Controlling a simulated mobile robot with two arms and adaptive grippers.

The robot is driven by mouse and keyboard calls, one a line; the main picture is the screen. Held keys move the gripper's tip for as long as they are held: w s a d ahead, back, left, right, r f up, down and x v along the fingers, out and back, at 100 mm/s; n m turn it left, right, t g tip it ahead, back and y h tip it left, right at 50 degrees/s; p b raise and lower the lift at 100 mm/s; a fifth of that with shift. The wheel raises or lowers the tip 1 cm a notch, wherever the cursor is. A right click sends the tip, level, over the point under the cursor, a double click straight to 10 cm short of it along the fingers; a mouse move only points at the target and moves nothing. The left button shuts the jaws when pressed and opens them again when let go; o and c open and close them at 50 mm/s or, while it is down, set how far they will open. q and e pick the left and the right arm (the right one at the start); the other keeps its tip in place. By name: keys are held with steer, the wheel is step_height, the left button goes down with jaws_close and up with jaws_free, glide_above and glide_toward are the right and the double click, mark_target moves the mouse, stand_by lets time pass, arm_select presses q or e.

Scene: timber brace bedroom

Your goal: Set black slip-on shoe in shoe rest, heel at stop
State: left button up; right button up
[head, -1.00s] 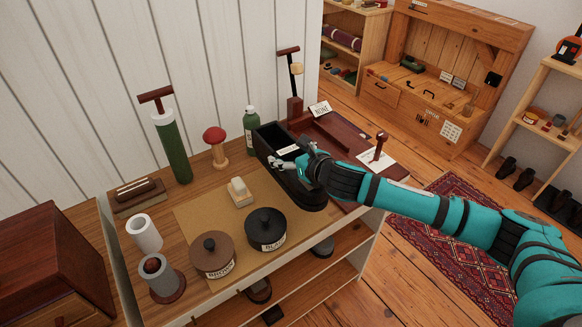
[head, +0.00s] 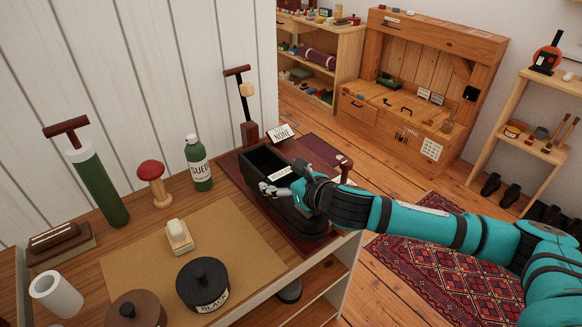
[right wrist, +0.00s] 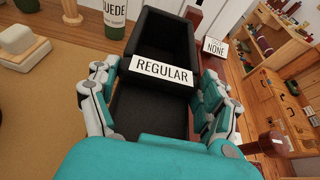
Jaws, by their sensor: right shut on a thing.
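The black slip-on shoe (head: 258,161) is long and boxy, with an open top and a white "REGULAR" label across it in the right wrist view (right wrist: 152,35). My right gripper (head: 286,188) is shut on it, with fingers along both sides. The shoe is over a dark red-brown board (head: 324,152), its open end near an upright post with a T-handle (head: 247,105). This board and post look like the shoe rest. I cannot tell whether the shoe touches the board. The gripper and arm hide part of the shoe's front. My left gripper is not in view.
A green suede bottle (head: 200,165) stands close left of the shoe. A "NONE" card (head: 281,133) stands by the post. A knobbed post (head: 345,166) is beyond my gripper. A black lidded jar (head: 203,285) and a pale block (head: 178,236) are on the tan mat (head: 130,262).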

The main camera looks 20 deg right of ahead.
steer(key=w+d+f, duration=0.1)
steer(key=w, duration=0.2)
steer(key=w+d+f, duration=0.1)
steer(key=w, duration=0.2)
steer(key=w+d+f, duration=0.2)
steer(key=w, duration=0.2)
steer(key=shift+f+p, duration=0.1)
steer(key=shift+p, duration=0.2)
steer(key=shift+w+d+f, duration=0.1)
steer(key=shift+f, duration=0.1)
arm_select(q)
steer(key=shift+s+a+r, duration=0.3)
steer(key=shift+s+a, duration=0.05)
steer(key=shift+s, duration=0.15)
arm_select(e)
steer(key=o, duration=1.5)
steer(key=shift+f, duration=0.15)
